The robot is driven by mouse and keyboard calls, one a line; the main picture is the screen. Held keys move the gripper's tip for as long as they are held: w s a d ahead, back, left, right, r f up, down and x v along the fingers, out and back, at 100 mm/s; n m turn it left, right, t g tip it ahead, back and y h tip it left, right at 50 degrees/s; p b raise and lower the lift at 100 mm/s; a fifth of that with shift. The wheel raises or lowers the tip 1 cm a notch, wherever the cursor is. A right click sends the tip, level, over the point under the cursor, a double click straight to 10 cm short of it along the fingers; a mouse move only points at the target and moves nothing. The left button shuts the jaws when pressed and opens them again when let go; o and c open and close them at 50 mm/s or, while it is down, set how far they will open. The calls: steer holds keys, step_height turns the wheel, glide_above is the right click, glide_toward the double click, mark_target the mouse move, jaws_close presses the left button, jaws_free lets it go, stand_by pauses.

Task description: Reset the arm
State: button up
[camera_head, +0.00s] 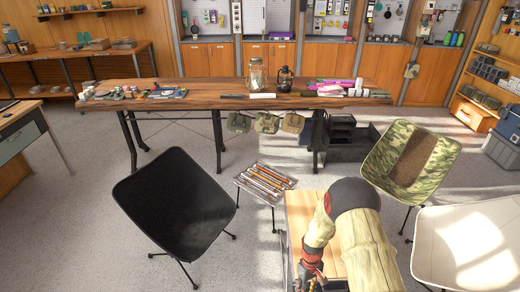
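My arm (360,240) rises from the bottom edge, right of centre, with cream links and a dark rounded joint. It bends over and points down. My gripper (311,280) appears only as a dark and red end at the bottom edge, above or in front of a small wooden surface (299,215). Its fingertips are cut off or hidden, so I cannot tell whether it is open or holds anything.
A long wooden table (215,98) carries a glass jar (256,75), a lantern (285,79) and small goods. A black chair (176,205) stands left, a camouflage chair (400,165) and a white chair (470,245) right. A small stand (262,183) holds sticks. Floor is clear at lower left.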

steer(key=s+r+m+t, duration=0.1)
steer(key=s+r, duration=0.6)
steer(key=r, duration=1.1)
steer(key=s+r+m+t+p, duration=0.1)
steer(key=s+r+t, duration=0.3)
steer(key=r, duration=1.4)
steer(key=s+r+m+t+p, duration=0.1)
steer(key=s+r+m+t, duration=0.2)
steer(key=s+r, duration=0.7)
step_height(320, 180, up, 9)
steer(key=shift+s+f, duration=0.15)
steer(key=shift+f, duration=0.05)
steer(key=shift+c, duration=0.4)
